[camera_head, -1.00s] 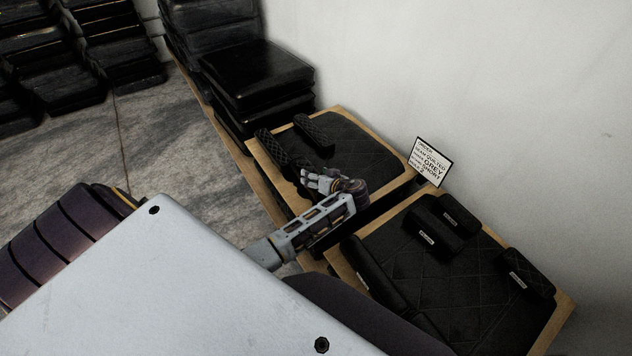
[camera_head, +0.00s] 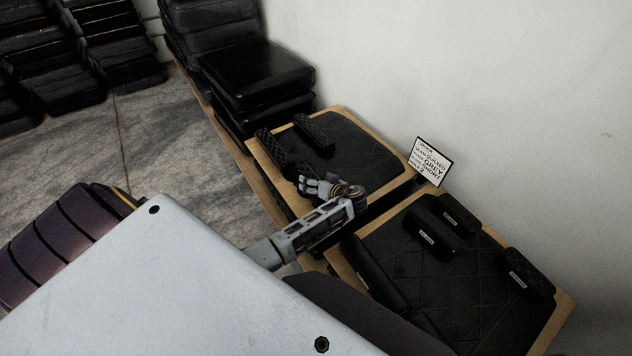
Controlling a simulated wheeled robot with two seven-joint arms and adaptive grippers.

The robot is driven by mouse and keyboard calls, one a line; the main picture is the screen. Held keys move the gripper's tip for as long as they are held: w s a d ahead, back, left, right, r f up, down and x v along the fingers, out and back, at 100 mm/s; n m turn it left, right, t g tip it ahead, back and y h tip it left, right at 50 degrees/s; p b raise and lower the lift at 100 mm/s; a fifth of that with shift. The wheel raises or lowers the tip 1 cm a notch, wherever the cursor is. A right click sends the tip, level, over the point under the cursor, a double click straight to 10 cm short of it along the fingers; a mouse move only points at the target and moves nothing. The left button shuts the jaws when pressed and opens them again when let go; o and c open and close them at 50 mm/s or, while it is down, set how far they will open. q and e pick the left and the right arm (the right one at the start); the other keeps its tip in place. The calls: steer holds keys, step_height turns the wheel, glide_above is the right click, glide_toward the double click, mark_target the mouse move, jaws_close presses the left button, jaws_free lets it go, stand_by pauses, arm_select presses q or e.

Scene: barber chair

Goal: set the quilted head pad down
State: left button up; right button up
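My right gripper (camera_head: 316,186) is low over the near left edge of the far wooden-edged board (camera_head: 388,188). Its fingers are small and dark-shaded, so I cannot tell whether they are open or hold anything. A dark quilted pad (camera_head: 271,146) lies at the board's left, its near end close to the fingers; I cannot tell whether they touch. A second quilted pad (camera_head: 314,131) lies on the same board, apart from the gripper. On the nearer board (camera_head: 563,312), another small quilted pad (camera_head: 528,272) with a pale label lies at the right. My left gripper is out of view.
Two smooth labelled pads (camera_head: 436,236) and a long dark roll (camera_head: 378,278) lie on the nearer board. An order card (camera_head: 430,162) stands by the wall, reading quilted, grey, short. Black cushions (camera_head: 256,72) are stacked behind. The nearer board's middle is clear.

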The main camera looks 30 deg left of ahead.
stand_by(0.3)
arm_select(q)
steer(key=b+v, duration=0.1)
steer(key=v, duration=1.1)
